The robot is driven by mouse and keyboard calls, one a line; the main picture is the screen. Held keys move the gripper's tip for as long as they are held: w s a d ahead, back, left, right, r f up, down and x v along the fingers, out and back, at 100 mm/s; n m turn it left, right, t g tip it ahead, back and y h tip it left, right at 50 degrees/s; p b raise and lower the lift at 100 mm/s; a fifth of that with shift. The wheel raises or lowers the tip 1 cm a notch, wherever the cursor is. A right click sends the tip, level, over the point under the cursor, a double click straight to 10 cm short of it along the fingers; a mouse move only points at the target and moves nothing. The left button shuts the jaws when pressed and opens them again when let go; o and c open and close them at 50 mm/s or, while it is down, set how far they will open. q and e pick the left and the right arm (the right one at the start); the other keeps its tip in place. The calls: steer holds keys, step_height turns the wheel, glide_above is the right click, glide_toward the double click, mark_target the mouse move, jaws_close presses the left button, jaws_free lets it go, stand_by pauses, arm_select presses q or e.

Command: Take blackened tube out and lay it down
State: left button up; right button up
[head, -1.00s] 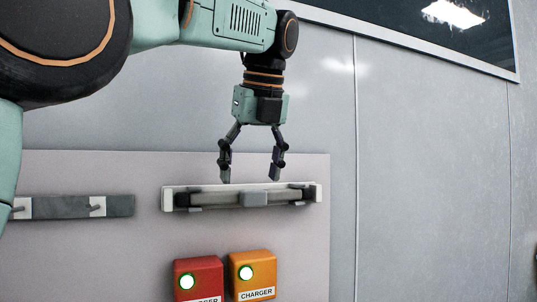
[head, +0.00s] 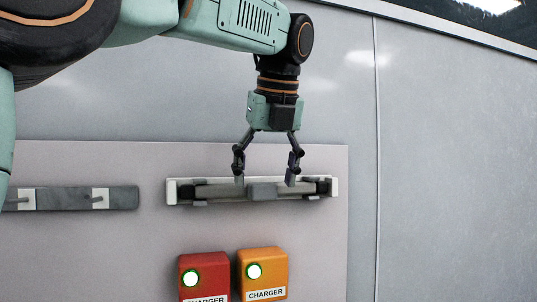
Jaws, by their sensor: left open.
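The blackened tube (head: 217,190) lies level in a white lamp holder (head: 171,194) on the wall panel. It is grey along its length with dark ends, and a grey block (head: 262,191) sits at its middle. My left gripper (head: 265,183) is open and points down. Its fingertips are at the tube's height in the picture, one on each side of the grey block. I cannot tell whether they touch the tube. My right gripper is not in view.
A grey bar with two white clips (head: 70,199) is mounted on the panel to the left. A red charger (head: 204,277) and an orange charger (head: 262,272) with lit green-ringed lamps are below. The wall to the right is bare.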

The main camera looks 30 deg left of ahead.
mark_target(266, 183)
arm_select(q)
steer(key=shift+w+a+f, duration=0.35)
steer(key=shift+w+f, duration=0.4)
steer(key=shift+w, duration=0.15)
steer(key=shift+w+a+f, duration=0.25)
steer(key=shift+s+a, duration=0.1)
steer(key=shift+s, duration=0.35)
steer(key=shift+s+r, duration=0.2)
steer(key=shift+s, duration=0.15)
steer(key=shift+s+d+r, duration=0.15)
steer(key=shift+s+d, duration=0.1)
steer(key=shift+d, duration=0.05)
steer(key=shift+c, duration=0.8)
steer(key=shift+d, duration=0.1)
steer(key=shift+c, duration=0.7)
steer(key=shift+w, duration=0.2)
steer(key=shift+c, duration=0.9)
steer(key=shift+w+a+f, duration=0.2)
steer(key=shift+w+f, duration=0.1)
steer(key=shift+w, duration=0.3)
steer(key=shift+c, duration=2.2)
steer(key=shift+s+r, duration=0.1)
steer(key=shift+s, duration=0.2)
steer(key=shift+c, duration=1.4)
steer(key=o, duration=0.5)
steer(key=c, duration=0.7)
steer(key=shift+o, duration=0.2)
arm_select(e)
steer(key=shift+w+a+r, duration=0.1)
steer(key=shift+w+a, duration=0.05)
